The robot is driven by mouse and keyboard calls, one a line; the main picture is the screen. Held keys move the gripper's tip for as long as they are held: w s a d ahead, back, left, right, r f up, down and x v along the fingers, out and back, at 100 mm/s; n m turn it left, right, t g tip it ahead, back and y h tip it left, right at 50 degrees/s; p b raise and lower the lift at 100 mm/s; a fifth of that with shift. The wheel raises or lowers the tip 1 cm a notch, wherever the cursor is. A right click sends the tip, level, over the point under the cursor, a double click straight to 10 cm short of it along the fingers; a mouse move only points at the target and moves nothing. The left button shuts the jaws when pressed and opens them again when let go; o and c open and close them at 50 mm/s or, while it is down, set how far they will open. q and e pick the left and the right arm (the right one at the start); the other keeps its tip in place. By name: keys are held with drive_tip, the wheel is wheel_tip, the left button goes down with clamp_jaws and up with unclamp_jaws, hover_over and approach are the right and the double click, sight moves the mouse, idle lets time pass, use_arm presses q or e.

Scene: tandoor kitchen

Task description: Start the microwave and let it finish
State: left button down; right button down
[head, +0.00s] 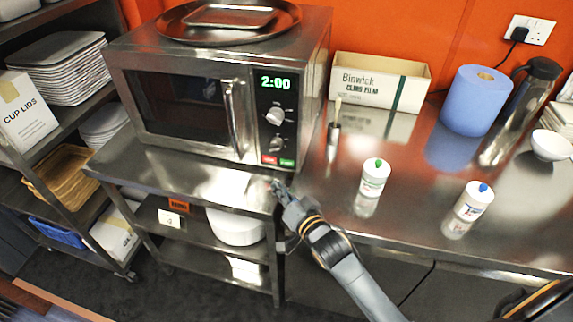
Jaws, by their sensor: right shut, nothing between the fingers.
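The steel microwave (200,95) stands on the steel bench with its door closed. Its green display (275,83) reads 2:00. Below the display are two dials (276,117), and at the bottom of the panel a red button (269,159) and a green button (287,163). The vertical door handle (233,118) is left of the panel. My right gripper (277,184) is shut and empty, just below and in front of the buttons, near the bench's front edge. I cannot tell whether it touches anything. My left gripper is not in view.
A round tray (172,30) lies on the microwave. A cling film box (350,85), a blue roll (475,100), a flask and two white tubs (374,178) stand on the bench to the right. A rack with trays (65,62) is at left.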

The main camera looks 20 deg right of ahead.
sight(287, 163)
drive_tip(key=w+d, duration=0.1)
drive_tip(key=w, duration=0.1)
drive_tip(key=w+d+b, duration=0.1)
drive_tip(key=w+d, duration=0.1)
drive_tip(key=shift+w+d, duration=0.15)
drive_tip(key=shift+w, duration=0.25)
drive_tip(key=shift+w+d, duration=0.1)
drive_tip(key=shift+w, duration=0.05)
idle(1.1)
drive_tip(key=shift+w+d, duration=0.15)
drive_tip(key=shift+w, duration=0.05)
